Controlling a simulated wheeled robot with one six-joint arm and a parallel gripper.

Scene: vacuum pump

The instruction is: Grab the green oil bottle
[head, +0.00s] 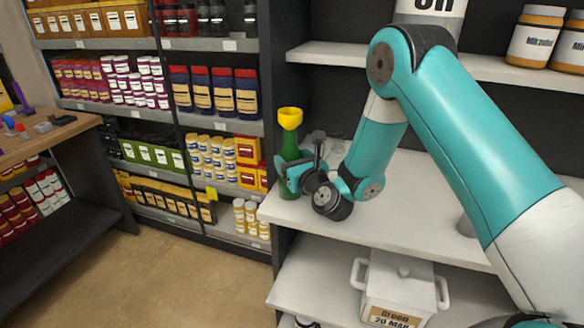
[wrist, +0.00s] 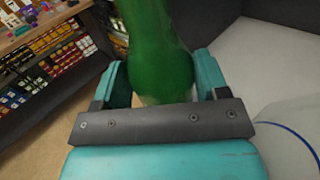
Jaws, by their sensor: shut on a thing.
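The green oil bottle (head: 290,148) stands upright near the left edge of the white shelf, with a yellow funnel-shaped top (head: 290,118). My gripper (head: 287,172) is at the bottle's lower body and shut on it. In the wrist view the green bottle (wrist: 155,55) fills the space between the two teal fingers of my gripper (wrist: 155,90). The bottle's top is out of the wrist view. Part of its lower body is hidden by my gripper in the head view.
The white shelf top (head: 420,200) is mostly clear to the right, with a grey object (head: 466,225) under my arm. A white lidded pot (head: 400,285) stands on the shelf below. Stocked shelves (head: 150,110) and a wooden table (head: 40,140) are at the left.

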